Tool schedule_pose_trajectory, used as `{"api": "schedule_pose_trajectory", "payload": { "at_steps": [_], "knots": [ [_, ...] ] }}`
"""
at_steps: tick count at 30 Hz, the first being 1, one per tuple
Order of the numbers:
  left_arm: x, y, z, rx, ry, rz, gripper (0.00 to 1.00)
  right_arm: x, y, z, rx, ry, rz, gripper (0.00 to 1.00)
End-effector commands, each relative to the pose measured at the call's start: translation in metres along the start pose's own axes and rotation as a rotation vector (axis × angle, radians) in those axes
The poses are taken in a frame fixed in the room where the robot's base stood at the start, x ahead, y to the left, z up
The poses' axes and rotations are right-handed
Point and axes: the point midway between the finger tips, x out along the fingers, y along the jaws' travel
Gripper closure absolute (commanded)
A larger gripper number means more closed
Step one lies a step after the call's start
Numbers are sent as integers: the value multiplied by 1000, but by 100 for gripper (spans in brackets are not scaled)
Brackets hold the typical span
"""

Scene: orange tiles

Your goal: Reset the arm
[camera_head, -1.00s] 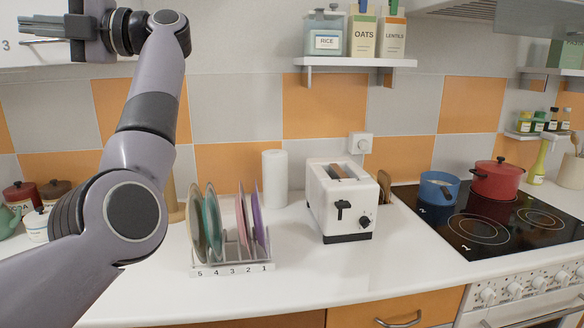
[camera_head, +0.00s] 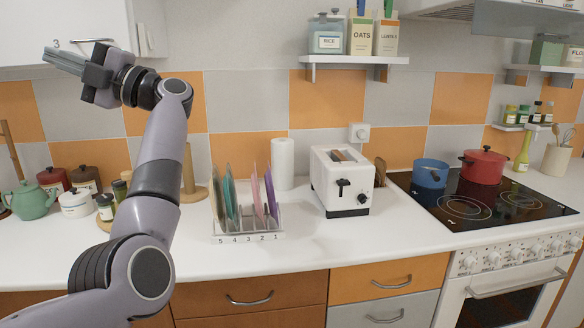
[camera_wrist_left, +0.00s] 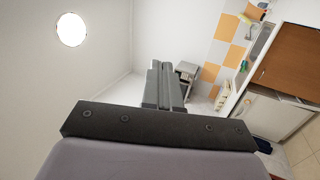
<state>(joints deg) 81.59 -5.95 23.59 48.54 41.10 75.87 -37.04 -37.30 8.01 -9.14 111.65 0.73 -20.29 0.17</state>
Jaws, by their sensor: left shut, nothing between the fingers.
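My left gripper (camera_head: 64,62) is raised at the upper left of the head view, in front of a white wall cabinet. Its fingers point left and are shut with nothing between them. In the left wrist view the closed fingers (camera_wrist_left: 164,86) show in the middle, with open room around them. My left arm rises from the lower left of the head view, bent at the elbow. My right gripper is in neither view.
A plate rack (camera_head: 247,225) with several plates stands on the white counter (camera_head: 330,250). A white toaster (camera_head: 343,182), a blue pot (camera_head: 430,174) and a red pot (camera_head: 482,166) are to its right. A green teapot (camera_head: 34,202) and jars are behind my arm at left. A white cabinet (camera_head: 80,25) hangs close to the gripper.

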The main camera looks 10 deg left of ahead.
Motion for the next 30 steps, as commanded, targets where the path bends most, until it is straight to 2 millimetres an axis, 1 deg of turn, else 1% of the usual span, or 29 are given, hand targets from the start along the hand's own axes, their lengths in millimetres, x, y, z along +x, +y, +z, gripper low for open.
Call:
{"api": "schedule_pose_trajectory", "payload": {
  "at_steps": [1,5,8,11,12,14,15,17,18,20,21,23,24,26,27,29,30],
  "knots": [
    [-7,-12,7,21,-15,61,100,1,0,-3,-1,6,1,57],
    [-30,-39,26,65,-85,238,100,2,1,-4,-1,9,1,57],
    [-54,-61,39,106,-159,376,100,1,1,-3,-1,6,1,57],
    [-81,-86,50,151,-247,508,100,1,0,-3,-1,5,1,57],
    [-93,-98,54,169,-287,558,100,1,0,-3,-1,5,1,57],
    [-112,-114,58,198,-349,631,100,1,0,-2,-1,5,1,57],
    [-125,-127,60,220,-394,680,100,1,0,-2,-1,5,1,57],
    [-145,-146,62,250,-464,747,100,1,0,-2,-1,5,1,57],
    [-160,-160,63,273,-514,791,100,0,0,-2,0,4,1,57],
    [-181,-181,62,306,-590,853,100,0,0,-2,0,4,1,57],
    [-196,-196,61,329,-643,892,100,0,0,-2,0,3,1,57],
    [-218,-219,57,365,-725,947,100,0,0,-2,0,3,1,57],
    [-232,-235,53,389,-781,981,100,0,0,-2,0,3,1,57],
    [-254,-260,46,427,-868,1029,100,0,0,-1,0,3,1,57],
    [-268,-277,39,454,-928,1058,100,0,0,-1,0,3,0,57],
    [-290,-303,28,493,-1019,1098,100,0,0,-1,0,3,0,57],
    [-303,-320,18,522,-1080,1122,100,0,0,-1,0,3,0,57]
  ]
}}
